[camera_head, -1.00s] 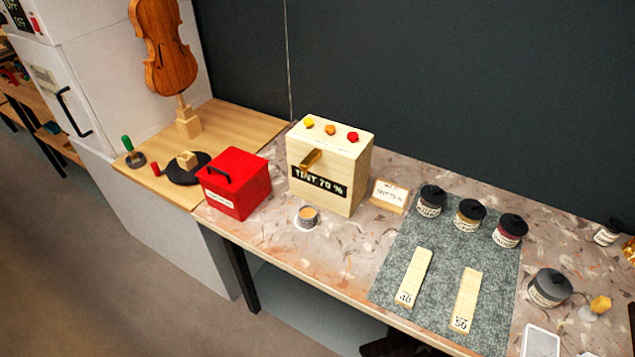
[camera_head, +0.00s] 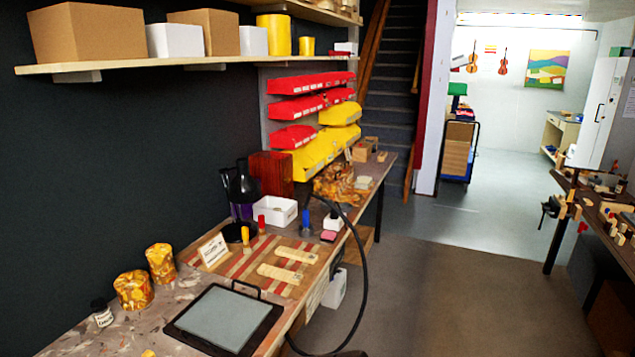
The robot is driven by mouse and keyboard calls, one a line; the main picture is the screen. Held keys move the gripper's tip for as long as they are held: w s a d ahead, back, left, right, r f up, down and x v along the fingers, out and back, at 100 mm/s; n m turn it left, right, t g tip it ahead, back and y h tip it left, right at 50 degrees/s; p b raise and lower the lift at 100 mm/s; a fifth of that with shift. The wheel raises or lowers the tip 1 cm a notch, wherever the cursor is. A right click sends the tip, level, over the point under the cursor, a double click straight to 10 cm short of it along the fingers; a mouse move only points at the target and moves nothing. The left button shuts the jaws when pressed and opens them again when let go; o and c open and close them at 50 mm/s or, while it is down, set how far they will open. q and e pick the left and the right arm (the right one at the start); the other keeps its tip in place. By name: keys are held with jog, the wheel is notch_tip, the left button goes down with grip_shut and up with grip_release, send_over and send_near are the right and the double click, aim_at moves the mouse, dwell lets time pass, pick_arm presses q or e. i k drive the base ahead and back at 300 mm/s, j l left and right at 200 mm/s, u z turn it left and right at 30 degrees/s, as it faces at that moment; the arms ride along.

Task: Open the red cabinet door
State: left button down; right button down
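I see no red cabinet with a door in the head view now. A dark reddish-brown box (camera_head: 271,174) stands at the back of the long bench; I cannot tell if it has a door. Red bins (camera_head: 297,84) hang on the wall above the bench, with yellow bins (camera_head: 318,153) below and beside them. Neither of my grippers is in view.
The bench (camera_head: 62,345) runs along the dark wall, carrying a framed grey pad (camera_head: 222,318), amber jars (camera_head: 133,290) and a white bin (camera_head: 275,211). A shelf (camera_head: 205,57) with boxes hangs above. The floor (camera_head: 437,290) between this bench and the right one is open.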

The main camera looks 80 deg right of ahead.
aim_at(286, 165)
jog(key=z, duration=2.55)
jog(key=i+l, duration=0.7)
jog(key=l, duration=0.15)
jog(key=i+l, duration=0.75)
jog(key=l, duration=0.1)
